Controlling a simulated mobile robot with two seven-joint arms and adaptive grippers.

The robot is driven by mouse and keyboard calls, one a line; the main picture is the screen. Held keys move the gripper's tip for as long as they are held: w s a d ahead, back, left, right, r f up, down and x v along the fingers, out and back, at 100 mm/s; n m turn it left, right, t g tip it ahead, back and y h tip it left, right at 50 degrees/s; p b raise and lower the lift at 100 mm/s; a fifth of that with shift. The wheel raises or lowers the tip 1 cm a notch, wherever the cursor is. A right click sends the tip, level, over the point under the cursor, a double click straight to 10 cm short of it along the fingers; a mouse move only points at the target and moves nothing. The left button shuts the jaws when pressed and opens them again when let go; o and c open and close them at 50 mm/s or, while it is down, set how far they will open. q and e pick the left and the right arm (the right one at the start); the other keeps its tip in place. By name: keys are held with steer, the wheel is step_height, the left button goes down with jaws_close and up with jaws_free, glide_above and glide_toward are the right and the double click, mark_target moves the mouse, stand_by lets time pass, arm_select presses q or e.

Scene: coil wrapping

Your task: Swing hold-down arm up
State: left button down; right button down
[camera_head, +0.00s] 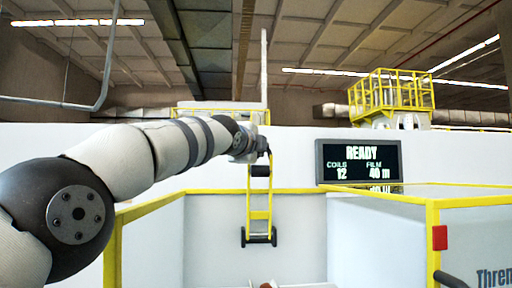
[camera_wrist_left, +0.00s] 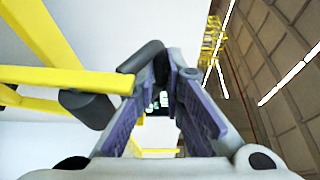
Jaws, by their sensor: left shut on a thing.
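The hold-down arm (camera_head: 259,214) is a narrow yellow frame with a black roller at its lower end and a dark grip higher up. It hangs down in front of the white wall in the head view. Its yellow bars (camera_wrist_left: 65,80) fill the left of the left wrist view. My left gripper (camera_head: 262,146) is at the top of this frame, shut on the hold-down arm. In the left wrist view the purple-grey fingers of my left gripper (camera_wrist_left: 165,75) meet at a dark rounded piece; the exact contact is partly hidden. My right gripper is out of view.
A dark display (camera_head: 360,162) on the white wall reads READY, coils 12, film 40 m. A yellow-edged enclosure (camera_head: 432,228) with a red block (camera_head: 439,237) stands at right. Another yellow rail (camera_head: 150,207) runs at left. The space around the hanging frame looks clear.

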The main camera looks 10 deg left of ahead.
arm_select(q)
steer(key=r, duration=0.2)
steer(key=s+a+r+t, duration=0.1)
steer(key=shift+r, duration=0.35)
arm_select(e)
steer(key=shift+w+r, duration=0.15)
arm_select(q)
steer(key=shift+w+d+f, duration=0.2)
steer(key=shift+w+f, duration=0.1)
steer(key=shift+w, duration=0.35)
steer(key=c, duration=1.9)
jaws_free()
steer(key=shift+o, duration=1.1)
steer(key=shift+w+f, duration=0.15)
steer(key=shift+w, duration=0.2)
steer(key=shift+f, duration=0.15)
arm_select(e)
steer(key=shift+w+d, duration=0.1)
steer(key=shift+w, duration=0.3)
arm_select(q)
steer(key=shift+f, duration=0.15)
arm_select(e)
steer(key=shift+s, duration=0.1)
arm_select(q)
steer(key=shift+f, duration=0.1)
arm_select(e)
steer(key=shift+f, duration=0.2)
